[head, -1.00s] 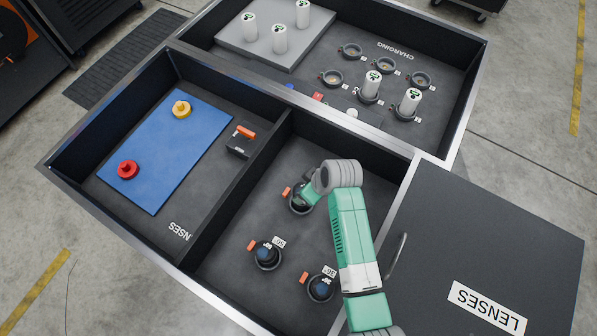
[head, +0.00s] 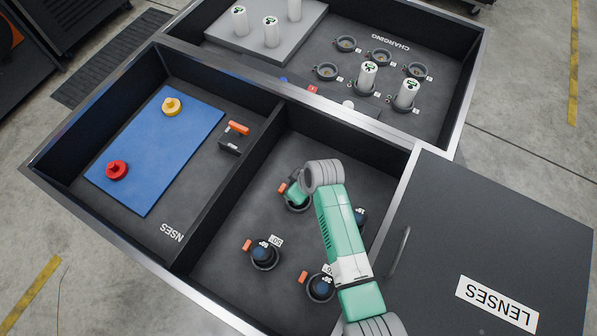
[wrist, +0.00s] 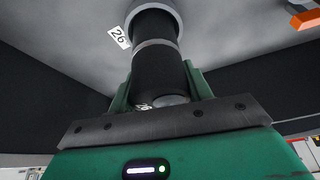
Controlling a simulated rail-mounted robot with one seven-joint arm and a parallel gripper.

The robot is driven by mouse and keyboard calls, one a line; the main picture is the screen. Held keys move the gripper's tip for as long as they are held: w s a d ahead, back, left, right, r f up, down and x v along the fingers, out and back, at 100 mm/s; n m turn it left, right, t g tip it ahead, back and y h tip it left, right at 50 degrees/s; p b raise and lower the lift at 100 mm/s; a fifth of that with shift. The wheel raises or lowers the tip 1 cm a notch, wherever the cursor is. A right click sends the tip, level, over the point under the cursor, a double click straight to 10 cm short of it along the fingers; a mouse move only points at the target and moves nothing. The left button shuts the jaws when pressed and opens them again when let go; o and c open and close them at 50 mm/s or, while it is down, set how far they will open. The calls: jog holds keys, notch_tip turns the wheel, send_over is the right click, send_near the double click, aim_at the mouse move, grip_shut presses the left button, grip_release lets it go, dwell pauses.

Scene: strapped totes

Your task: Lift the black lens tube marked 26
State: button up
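The black lens tube marked 26 (wrist: 158,72) fills the middle of the wrist view. It has a pale band, and its far end meets a grey ring holder (wrist: 180,14). A tag reading 26 (wrist: 118,37) lies beside the ring. My gripper (wrist: 163,85) has its green fingers against both sides of the tube, with no gap visible. I cannot tell whether the tube has risen in its ring. In the head view my gripper (head: 298,191) is over the rear holder of the lens compartment and mostly hides the tube.
Other lens tubes stand in holders nearby: front left (head: 264,254), front (head: 320,287) and one partly behind my arm (head: 360,216). A dark divider (head: 232,188) borders the compartment on the left. A lid marked LENSES (head: 490,240) covers the right side.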

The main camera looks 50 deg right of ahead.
jog(key=c, duration=0.5)
notch_tip(320, 180, up, 10)
jog(key=p, duration=0.5)
